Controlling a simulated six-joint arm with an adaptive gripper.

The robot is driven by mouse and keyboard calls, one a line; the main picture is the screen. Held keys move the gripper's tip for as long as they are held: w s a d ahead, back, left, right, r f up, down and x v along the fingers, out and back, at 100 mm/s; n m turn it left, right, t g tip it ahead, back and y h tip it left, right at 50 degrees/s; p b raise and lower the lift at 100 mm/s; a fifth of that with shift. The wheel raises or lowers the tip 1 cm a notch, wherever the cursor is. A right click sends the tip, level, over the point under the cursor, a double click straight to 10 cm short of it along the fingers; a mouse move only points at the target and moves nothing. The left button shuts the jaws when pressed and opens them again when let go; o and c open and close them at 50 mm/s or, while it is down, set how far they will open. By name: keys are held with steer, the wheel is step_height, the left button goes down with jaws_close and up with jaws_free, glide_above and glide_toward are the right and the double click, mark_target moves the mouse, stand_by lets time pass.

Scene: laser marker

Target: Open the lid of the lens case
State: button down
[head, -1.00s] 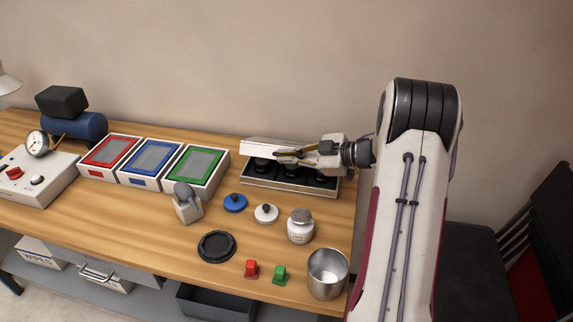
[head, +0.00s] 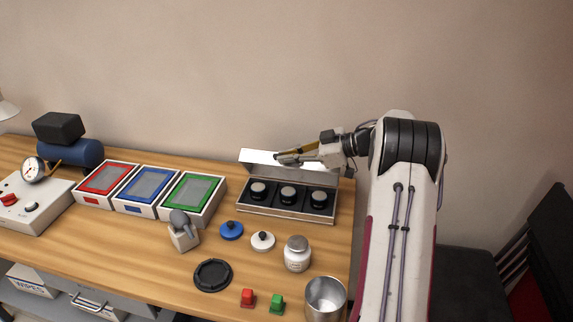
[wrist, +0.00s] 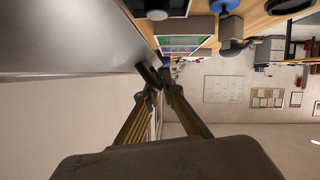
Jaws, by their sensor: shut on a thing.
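The lens case (head: 245,209) sits at the back right of the table, with several dark compartments; three black lenses (head: 288,195) stand in its tray. Its white lid (head: 256,157) is raised steeply along the rear edge, so the inside is visible. My gripper (head: 283,158) is shut on the upper edge of the lid, reaching in from the right. In the wrist view the fingertips (wrist: 155,76) meet at the edge of the grey lid (wrist: 75,40). The fingers hide part of the lid's edge.
Red, blue and green-framed trays (head: 190,196) stand left of the case. A blue knobbed disc (head: 231,230), a white one (head: 263,241), a white jar (head: 297,257) and a metal cup (head: 325,297) stand in front. The wall is close behind.

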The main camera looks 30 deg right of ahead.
steer(key=shift+w+d+r, duration=0.4)
steer(key=shift+w+d, duration=0.3)
steer(key=shift+w+d+r, duration=0.35)
steer(key=shift+w+d, duration=0.3)
steer(key=shift+d, duration=0.05)
steer(key=shift+w+d+r, duration=0.15)
steer(key=shift+w+d, duration=0.65)
steer(key=shift+w+d+r, duration=0.15)
steer(key=shift+w+d, duration=0.6)
steer(key=c, duration=2.5)
jaws_free()
steer(key=shift+d, duration=0.1)
steer(key=shift+v, duration=5.95)
steer(key=shift+r, duration=0.1)
